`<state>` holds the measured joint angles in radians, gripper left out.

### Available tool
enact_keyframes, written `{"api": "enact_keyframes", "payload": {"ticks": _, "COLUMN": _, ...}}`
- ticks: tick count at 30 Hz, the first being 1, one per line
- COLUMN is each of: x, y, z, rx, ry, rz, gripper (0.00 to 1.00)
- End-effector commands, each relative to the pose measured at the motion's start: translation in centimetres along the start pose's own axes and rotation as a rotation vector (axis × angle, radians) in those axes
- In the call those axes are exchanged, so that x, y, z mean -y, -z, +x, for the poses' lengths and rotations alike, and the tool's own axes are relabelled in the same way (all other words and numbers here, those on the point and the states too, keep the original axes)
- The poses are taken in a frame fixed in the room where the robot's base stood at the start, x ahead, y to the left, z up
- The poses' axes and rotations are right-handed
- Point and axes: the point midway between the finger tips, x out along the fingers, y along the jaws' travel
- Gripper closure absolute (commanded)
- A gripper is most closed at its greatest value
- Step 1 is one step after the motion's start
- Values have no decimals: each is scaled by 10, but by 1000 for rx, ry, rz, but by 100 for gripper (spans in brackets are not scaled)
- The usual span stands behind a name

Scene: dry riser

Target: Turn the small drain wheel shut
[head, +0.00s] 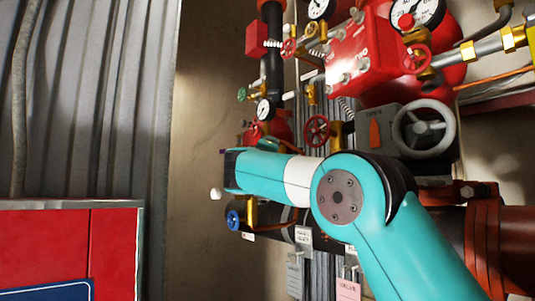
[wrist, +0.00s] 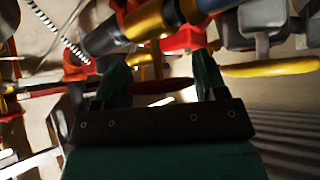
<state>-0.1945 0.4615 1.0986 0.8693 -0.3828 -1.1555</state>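My gripper (wrist: 160,65) shows in the wrist view with its two dark green fingers well apart. A small red wheel (wrist: 163,86), seen nearly edge-on, lies across the space between the fingers, with brass fittings behind it. Whether the fingers touch its rim I cannot tell. In the head view my teal arm reaches left across the pipework, and the fingers are not visible there. Small wheels there include a blue one (head: 233,219) low at left, a red one (head: 317,130) and a green one (head: 241,94). No marking I can read tells which is the drain wheel.
A large grey handwheel (head: 424,128) on a grey housing stands right of my arm. Red boxes, gauges and pipes crowd the upper right. A yellow wheel (wrist: 268,69) is right of the fingers in the wrist view. A red cabinet (head: 70,245) stands lower left.

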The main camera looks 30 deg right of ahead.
Motion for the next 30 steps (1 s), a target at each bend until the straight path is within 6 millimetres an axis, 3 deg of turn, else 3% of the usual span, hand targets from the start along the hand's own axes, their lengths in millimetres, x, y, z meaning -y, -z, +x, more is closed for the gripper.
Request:
{"api": "enact_keyframes", "payload": {"ticks": 9, "x": 1, "y": 0, "z": -1, "rx": 0, "ry": 2, "rz": -2, "gripper": 25}}
{"api": "enact_keyframes", "payload": {"ticks": 13, "x": 4, "y": -1, "z": -10, "rx": -2, "ry": 3, "rz": -1, "gripper": 25}}
{"api": "enact_keyframes", "payload": {"ticks": 24, "x": -21, "y": 12, "z": -84, "rx": -4, "ry": 5, "rz": 0, "gripper": 25}}
{"api": "enact_keyframes", "payload": {"ticks": 30, "x": -34, "y": 17, "z": -114, "rx": -2, "ry": 4, "rz": -1, "gripper": 25}}
